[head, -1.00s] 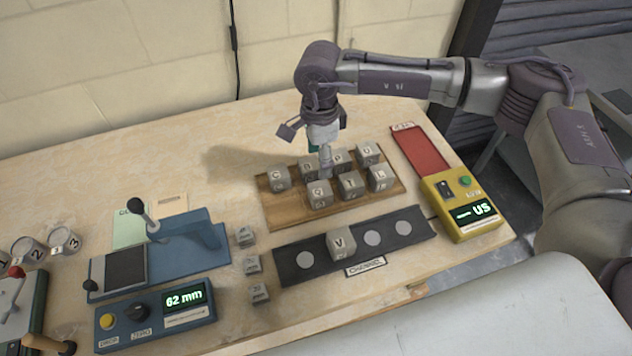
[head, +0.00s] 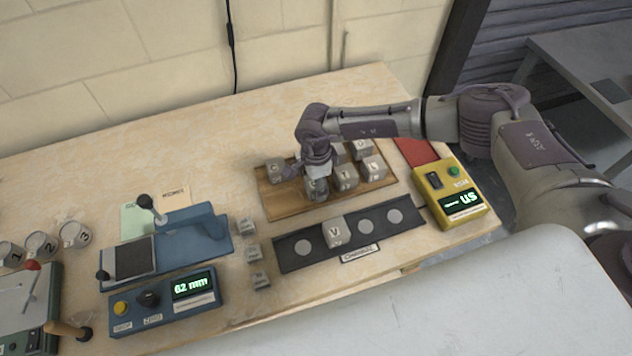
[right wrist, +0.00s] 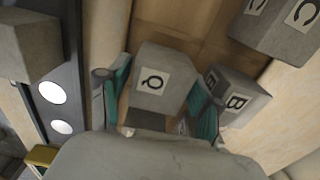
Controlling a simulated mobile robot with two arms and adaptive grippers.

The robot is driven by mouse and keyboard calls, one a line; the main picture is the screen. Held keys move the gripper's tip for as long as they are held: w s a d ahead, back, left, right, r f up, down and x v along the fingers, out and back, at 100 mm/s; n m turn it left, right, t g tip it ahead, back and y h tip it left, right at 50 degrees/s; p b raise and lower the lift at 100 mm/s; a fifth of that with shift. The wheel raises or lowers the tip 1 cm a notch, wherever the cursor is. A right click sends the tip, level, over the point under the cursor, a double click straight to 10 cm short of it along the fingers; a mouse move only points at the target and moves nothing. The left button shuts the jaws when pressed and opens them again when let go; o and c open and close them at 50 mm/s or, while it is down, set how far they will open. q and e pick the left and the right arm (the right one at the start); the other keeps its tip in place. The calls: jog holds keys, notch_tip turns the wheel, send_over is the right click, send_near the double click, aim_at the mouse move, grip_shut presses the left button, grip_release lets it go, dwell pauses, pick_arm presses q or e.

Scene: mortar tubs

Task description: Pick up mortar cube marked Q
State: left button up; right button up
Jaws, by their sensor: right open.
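The grey mortar cube marked Q (right wrist: 157,80) stands in the front row of cubes on the wooden board (head: 287,210). In the right wrist view its Q label is plain and it lies between the two teal-padded fingers of my right gripper (right wrist: 156,105). The gripper is open, with a finger on either side of the cube; I cannot tell whether either finger touches it. In the head view my right wrist hides much of the cube (head: 317,191). My left gripper is not in view.
The cube marked B (right wrist: 236,96) stands close beside the right-hand finger in the wrist view. Other cubes share the board. A yellow meter (head: 460,200) stands at right.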

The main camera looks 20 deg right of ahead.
jog(key=shift+c, duration=1.6)
jog(key=c, duration=0.8)
jog(key=shift+r, duration=0.1)
jog(key=shift+r, duration=0.1)
